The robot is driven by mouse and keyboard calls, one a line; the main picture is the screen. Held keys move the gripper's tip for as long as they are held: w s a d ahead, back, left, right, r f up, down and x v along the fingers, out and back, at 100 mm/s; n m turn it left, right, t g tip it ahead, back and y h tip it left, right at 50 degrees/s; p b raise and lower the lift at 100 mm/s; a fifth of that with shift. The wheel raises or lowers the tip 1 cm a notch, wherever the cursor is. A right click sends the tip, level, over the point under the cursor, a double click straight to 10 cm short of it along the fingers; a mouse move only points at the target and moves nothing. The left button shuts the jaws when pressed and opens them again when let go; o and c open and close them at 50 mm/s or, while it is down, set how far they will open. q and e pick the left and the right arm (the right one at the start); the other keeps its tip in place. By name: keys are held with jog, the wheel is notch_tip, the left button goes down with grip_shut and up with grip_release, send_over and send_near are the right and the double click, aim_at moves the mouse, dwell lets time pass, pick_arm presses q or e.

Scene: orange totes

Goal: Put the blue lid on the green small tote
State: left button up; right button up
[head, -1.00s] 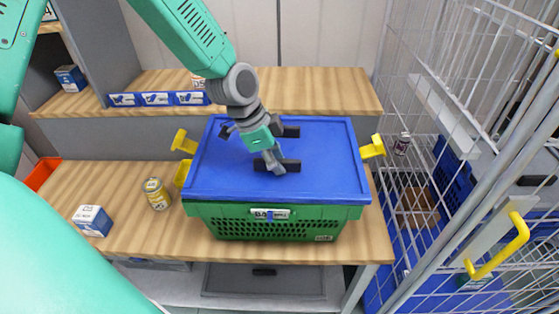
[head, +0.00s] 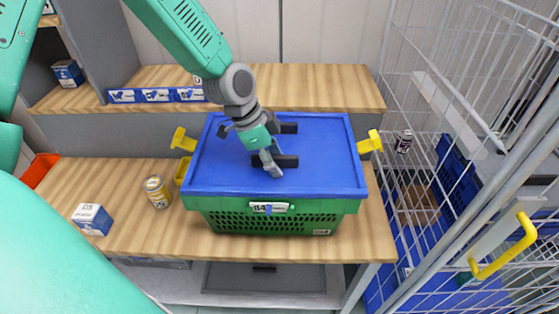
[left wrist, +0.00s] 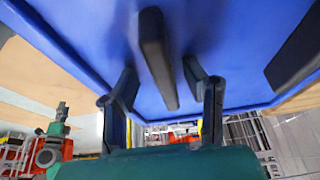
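The blue lid (head: 325,150) lies on top of the green small tote (head: 275,222) in the head view and covers its opening. I cannot tell whether its rim is fully seated. Two black handles stand on the lid, and the nearer one (head: 285,161) is beside my left gripper (head: 262,152). In the left wrist view, my left gripper (left wrist: 163,85) is open, with one finger on each side of a black handle (left wrist: 156,60) and visible gaps between. The blue lid (left wrist: 80,35) fills the upper part of that view. My right gripper is not in view.
The tote stands on a wooden table (head: 140,225). Yellow handles (head: 369,142) stick out at its sides. A can (head: 157,191) and a blue-and-white box (head: 92,219) stand to the left. A white wire cage (head: 450,120) borders the right side. A wooden shelf (head: 325,90) runs behind.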

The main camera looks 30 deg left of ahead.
pick_arm(q)
jog(key=shift+s+a+f, duration=0.1)
jog(key=shift+a, duration=0.8)
jog(key=v, duration=0.7)
jog(key=d+v, duration=0.1)
jog(key=v, duration=0.3)
jog(key=shift+r, duration=0.25)
jog(key=shift+a+r, duration=0.1)
jog(key=shift+a, duration=0.45)
